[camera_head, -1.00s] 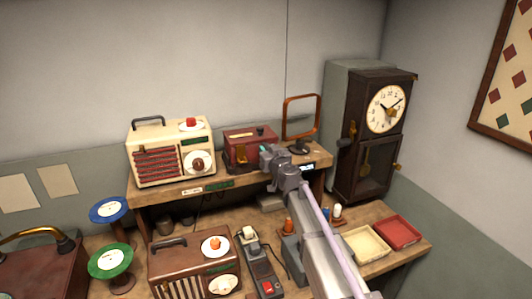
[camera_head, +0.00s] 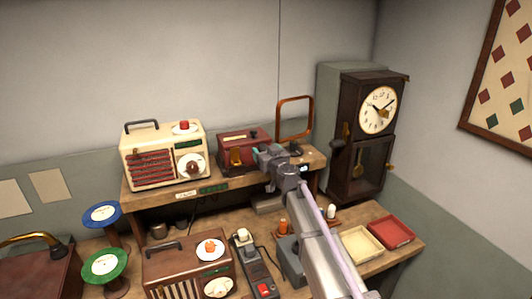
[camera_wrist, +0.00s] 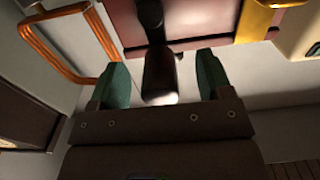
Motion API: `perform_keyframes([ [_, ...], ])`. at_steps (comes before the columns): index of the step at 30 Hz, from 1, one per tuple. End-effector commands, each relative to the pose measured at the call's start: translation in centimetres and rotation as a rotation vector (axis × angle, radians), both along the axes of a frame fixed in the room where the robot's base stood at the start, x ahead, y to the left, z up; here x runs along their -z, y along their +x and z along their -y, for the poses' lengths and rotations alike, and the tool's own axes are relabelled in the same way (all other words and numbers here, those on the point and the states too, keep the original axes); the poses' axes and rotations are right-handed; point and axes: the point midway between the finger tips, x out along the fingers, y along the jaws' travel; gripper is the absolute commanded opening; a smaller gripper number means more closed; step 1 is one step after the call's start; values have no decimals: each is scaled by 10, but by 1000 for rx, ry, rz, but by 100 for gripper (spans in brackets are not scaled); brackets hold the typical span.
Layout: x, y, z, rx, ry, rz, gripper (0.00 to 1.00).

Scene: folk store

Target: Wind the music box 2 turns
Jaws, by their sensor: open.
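The music box (camera_head: 243,142) is a dark red box with a brass plate on its front. It stands on the raised shelf, and part of it also shows at the top of the wrist view (camera_wrist: 205,22). A dark crank with a rounded knob (camera_wrist: 160,75) comes from its side. My gripper (camera_head: 259,153) is at the right side of the box. In the wrist view its two green fingers (camera_wrist: 162,82) are apart, with the knob between them and a visible gap on each side. The crank is hidden behind my gripper in the head view.
A cream radio (camera_head: 164,155) stands left of the box. A wooden frame on a stand (camera_head: 294,118) is close behind my gripper on the right. A pendulum clock (camera_head: 360,140) stands further right. Trays (camera_head: 390,231), a brown radio (camera_head: 188,268) and spools (camera_head: 104,264) crowd the lower bench.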

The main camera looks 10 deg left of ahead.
Motion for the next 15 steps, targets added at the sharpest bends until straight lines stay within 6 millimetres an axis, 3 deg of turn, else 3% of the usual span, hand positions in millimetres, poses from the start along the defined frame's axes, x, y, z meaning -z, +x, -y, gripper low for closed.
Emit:
perform_keyframes([
  [15,0,-39,21,0,0,0,72],
])
